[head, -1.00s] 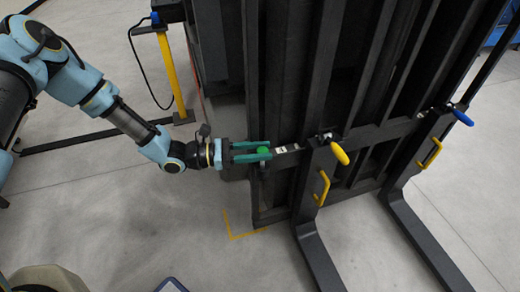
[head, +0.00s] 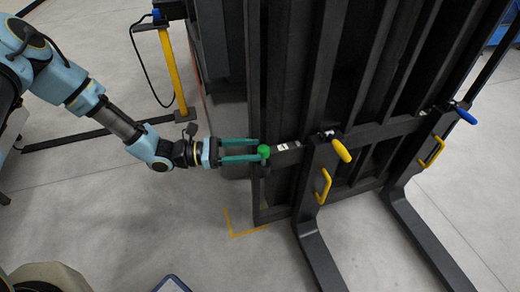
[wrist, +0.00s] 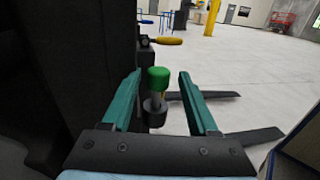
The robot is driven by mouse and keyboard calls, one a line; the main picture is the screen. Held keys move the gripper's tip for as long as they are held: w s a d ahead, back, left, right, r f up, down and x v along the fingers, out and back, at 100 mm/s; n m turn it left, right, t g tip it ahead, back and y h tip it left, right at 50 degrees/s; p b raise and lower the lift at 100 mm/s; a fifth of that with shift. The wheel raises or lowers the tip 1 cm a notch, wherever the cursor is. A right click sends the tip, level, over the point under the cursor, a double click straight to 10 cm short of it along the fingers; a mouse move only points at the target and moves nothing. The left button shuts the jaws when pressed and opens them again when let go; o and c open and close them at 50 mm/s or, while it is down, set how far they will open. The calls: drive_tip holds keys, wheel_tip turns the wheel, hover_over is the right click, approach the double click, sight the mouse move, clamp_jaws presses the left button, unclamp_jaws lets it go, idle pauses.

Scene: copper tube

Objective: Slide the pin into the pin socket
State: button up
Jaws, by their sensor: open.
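The pin has a green knob (head: 264,151) and stands upright at the left end of the fork carriage's bar. In the wrist view its green cap (wrist: 158,77) tops a short grey shaft that runs down into a dark round socket (wrist: 155,112). How deep the shaft sits is hard to tell. My gripper (head: 257,149) comes in from the left, its two teal fingers open and empty. In the wrist view the fingers (wrist: 160,74) stand on either side of the pin, with visible gaps; the pin is around or just beyond the fingertips.
The dark mast and carriage (head: 285,100) rise directly behind and right of the pin. Two forks (head: 320,258) reach forward along the floor. Yellow handles (head: 323,187) and a yellow lever (head: 341,150) stick out to the right. A yellow post (head: 173,75) stands behind my arm.

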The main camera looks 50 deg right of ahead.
drive_tip(key=v, duration=0.7)
drive_tip(key=shift+a+b, duration=0.15)
drive_tip(key=shift+b, duration=0.15)
drive_tip(key=shift+w, duration=0.15)
drive_tip(key=w+a+r+m+t+y, duration=0.3)
drive_tip(key=w+a+r+t+y, duration=0.15)
drive_tip(key=a, duration=0.75)
drive_tip(key=w+a+r+m+t+y, duration=0.35)
drive_tip(key=w+a, duration=0.25)
drive_tip(key=a, duration=0.6)
drive_tip(key=w+a+r+m+t+y, duration=0.25)
drive_tip(key=w+a+r+t, duration=0.25)
drive_tip(key=a, duration=0.6)
drive_tip(key=a+r+t+p, duration=0.1)
drive_tip(key=a+r+p, duration=0.1)
drive_tip(key=r+p, duration=0.4)
drive_tip(key=a+r+t+y+p, duration=0.1)
drive_tip(key=a+r+p, duration=0.2)
drive_tip(key=r+p, duration=0.3)
wheel_tip(320, 180, up, 4)
drive_tip(key=shift+w+a+r+m+p, duration=0.2)
drive_tip(key=shift+w+a+m+p, duration=0.1)
